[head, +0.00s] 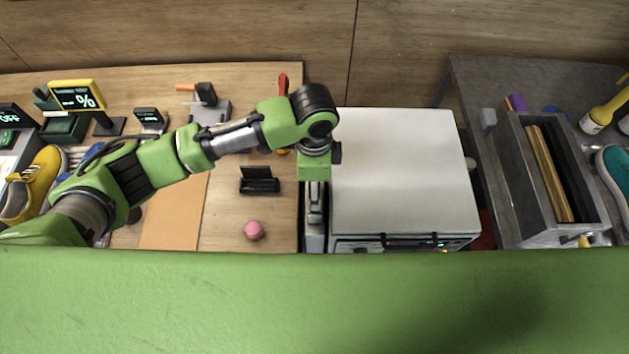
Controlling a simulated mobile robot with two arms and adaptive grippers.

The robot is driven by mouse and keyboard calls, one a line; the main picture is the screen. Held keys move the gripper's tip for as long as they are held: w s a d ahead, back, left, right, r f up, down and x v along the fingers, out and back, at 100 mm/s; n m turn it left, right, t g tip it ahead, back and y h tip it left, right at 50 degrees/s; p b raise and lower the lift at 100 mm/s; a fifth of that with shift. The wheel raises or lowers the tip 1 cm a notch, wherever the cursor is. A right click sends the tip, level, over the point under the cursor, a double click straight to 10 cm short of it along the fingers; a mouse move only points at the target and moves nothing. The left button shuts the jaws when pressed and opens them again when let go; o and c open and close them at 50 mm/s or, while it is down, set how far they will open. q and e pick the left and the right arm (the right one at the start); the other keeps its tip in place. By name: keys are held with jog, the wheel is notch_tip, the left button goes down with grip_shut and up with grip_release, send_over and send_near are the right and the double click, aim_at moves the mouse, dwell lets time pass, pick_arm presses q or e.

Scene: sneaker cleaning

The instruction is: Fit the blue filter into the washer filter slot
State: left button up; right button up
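A white washer (400,165) stands between the two tables, its top facing me. Its front edge with dark handles and a small lit display shows just above my green body. The filter slot is hidden from this angle. I cannot see the blue filter. My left arm reaches across the left table, and its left gripper (315,220) points down in the narrow gap beside the washer's left side. Its fingertips are not clear, so I cannot tell whether it is open or holds anything. My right gripper is not in view.
The left wooden table (225,225) holds a pink ball (254,230), a black open case (259,181), a yellow sneaker (35,184) and small signs. The right grey table (482,75) bears a grey crate (514,180) with wooden slats and a teal shoe (615,168).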

pick_arm(q)
jog(key=shift+f, duration=0.75)
jog(key=o, duration=1.7)
jog(key=shift+c, duration=0.2)
notch_tip(320, 180, up, 12)
jog(key=shift+w+r, duration=0.1)
